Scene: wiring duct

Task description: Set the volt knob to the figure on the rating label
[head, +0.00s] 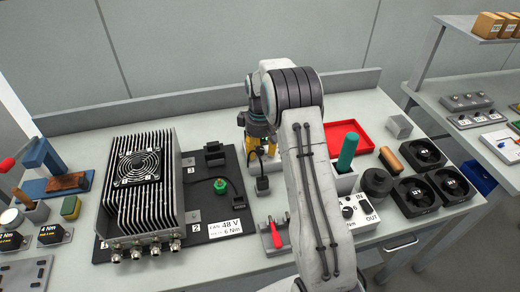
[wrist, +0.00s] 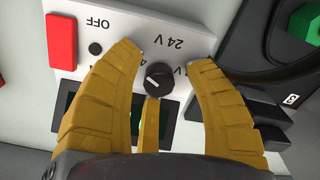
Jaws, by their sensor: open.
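The rating label (head: 225,228) lies at the front of the black board and reads 48 V, with 6 Nm below. In the wrist view the black volt knob (wrist: 158,80) sits on a pale panel (wrist: 190,22), seen upside down. A small white line marks the knob; I cannot tell surely where it points. "24 V" is printed above the knob in the picture; other markings beside it are partly hidden by my fingers. My gripper (wrist: 168,62) is open, with yellow fingers on either side of the knob, apparently apart from it. It also shows in the head view (head: 262,148).
A red switch (wrist: 61,42) and OFF marking are on the same panel, with a dark display (wrist: 75,108) partly behind a finger. The finned unit with a fan (head: 143,185) stands left. A red-handled tool (head: 274,235) and black fans (head: 422,155) stand nearby.

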